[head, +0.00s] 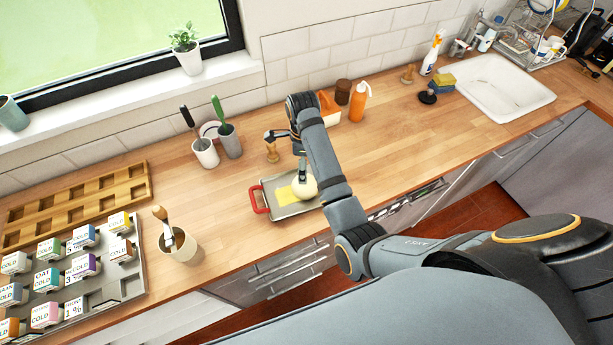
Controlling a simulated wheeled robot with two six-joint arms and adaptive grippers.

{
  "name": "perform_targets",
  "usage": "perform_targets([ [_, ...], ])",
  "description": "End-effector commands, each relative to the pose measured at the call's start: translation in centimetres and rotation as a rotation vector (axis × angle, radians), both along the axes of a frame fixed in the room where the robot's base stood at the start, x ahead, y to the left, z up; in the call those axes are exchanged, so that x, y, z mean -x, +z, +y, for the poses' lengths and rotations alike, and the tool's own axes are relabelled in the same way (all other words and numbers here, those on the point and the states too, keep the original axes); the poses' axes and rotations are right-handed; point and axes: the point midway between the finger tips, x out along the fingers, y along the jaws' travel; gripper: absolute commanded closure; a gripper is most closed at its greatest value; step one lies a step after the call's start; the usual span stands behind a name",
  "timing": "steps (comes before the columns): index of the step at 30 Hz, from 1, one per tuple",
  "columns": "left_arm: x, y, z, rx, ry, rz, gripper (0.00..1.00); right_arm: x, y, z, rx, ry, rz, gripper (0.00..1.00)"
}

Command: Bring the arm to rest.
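My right arm (322,155) comes in from the right and reaches over the counter, with its elbow bent and its forearm extending toward the wall. Its gripper (302,170) appears at the end, low over a metal tray (288,211) with a red handle (258,199). The forearm partly hides the gripper, and its finger opening is unclear. A round cream-coloured object (305,188) is in the tray, beside a yellow patch (285,194). I cannot tell whether the gripper touches the cream object. My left gripper is out of view.
A wooden tool (272,153) stands behind the tray. An orange bottle (358,101) and dark jar (342,91) stand near the wall. Left are two utensil cups, a beige cup (179,245) and a rack of labelled boxes (132,281). Counter right of the forearm is mostly clear toward the sink (497,92).

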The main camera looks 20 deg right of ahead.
Motion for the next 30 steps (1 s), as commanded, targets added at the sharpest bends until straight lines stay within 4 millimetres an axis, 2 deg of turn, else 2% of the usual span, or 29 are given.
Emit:
perform_targets([
  [9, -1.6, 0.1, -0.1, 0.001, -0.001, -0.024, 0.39, -0.1, 0.2, 0.0, 0.000, 0.001, 0.000, 0.00],
  [16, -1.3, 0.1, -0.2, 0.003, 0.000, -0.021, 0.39, 0.0, 0.1, -0.1, 0.001, 0.006, -0.001, 0.00],
  [18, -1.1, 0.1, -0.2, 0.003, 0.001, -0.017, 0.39, 0.7, -0.5, -0.6, 0.005, 0.053, -0.006, 0.00],
  [20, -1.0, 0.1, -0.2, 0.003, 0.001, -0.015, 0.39, 1.9, -1.4, -1.6, 0.013, 0.152, -0.021, 0.00],
  [23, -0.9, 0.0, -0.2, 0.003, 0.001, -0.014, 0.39, 5.4, -3.0, -4.0, 0.047, 0.444, -0.059, 0.00],
  [24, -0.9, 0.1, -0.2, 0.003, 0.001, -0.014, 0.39, 7.0, -3.4, -5.0, 0.070, 0.590, -0.079, 0.00],
  [27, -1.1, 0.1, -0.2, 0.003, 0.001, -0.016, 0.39, 10.4, -3.6, -6.6, 0.132, 0.920, -0.108, 0.00],
  [30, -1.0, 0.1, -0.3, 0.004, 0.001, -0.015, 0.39, 12.9, -3.2, -7.5, 0.184, 1.173, -0.121, 0.00],
])
